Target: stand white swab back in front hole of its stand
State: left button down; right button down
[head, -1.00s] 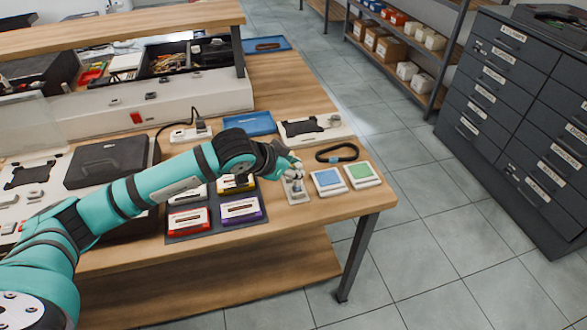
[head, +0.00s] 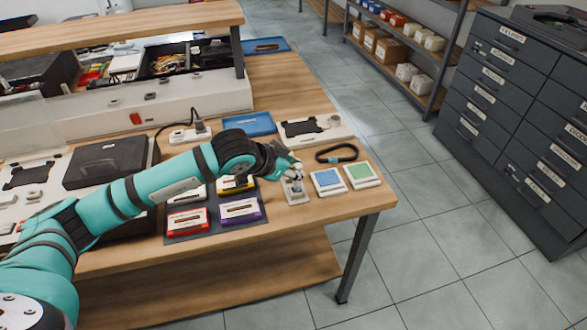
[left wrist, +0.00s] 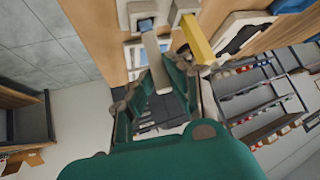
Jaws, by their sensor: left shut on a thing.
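My left gripper (head: 287,171) is over the pale stand (head: 297,197) near the table's front right. In the left wrist view its green fingers (left wrist: 160,73) are closed around the pale shaft of the white swab (left wrist: 155,52). A yellow bar (left wrist: 196,42), perhaps another swab, is beside it, apart from the held one. The gripper hides much of the stand in the head view, so I cannot tell whether the swab's lower end is in the front hole or above it. My right gripper is not in view.
A blue pad (head: 328,181) and a green pad (head: 361,174) lie close right of the stand. A black strap loop (head: 337,153) lies behind them. A dark tray (head: 216,231) with coloured cassettes is on the left. The table's front edge is near.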

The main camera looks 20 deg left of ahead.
pick_arm(q)
jog(key=shift+s+f, duration=0.1)
jog(key=shift+f, duration=0.3)
jog(key=c, duration=1.5)
grip_release()
jog(key=o, duration=0.3)
jog(key=shift+a, duration=0.1)
jog(key=shift+r, duration=0.15)
jog(key=shift+r, duration=0.1)
jog(key=shift+a+r, duration=0.1)
jog(key=shift+r, duration=0.1)
jog(key=shift+s+a+r+p, duration=0.5)
jog(key=shift+s+r, duration=0.7)
jog(key=shift+r, duration=1.15)
jog(key=shift+s+a+r+p, duration=0.3)
jog(key=shift+s+a+r, duration=0.65)
jog(key=shift+r, duration=1.35)
jog(key=shift+s+a+r+p, duration=0.35)
jog(key=shift+s+r, duration=1.1)
jog(key=shift+r, duration=0.9)
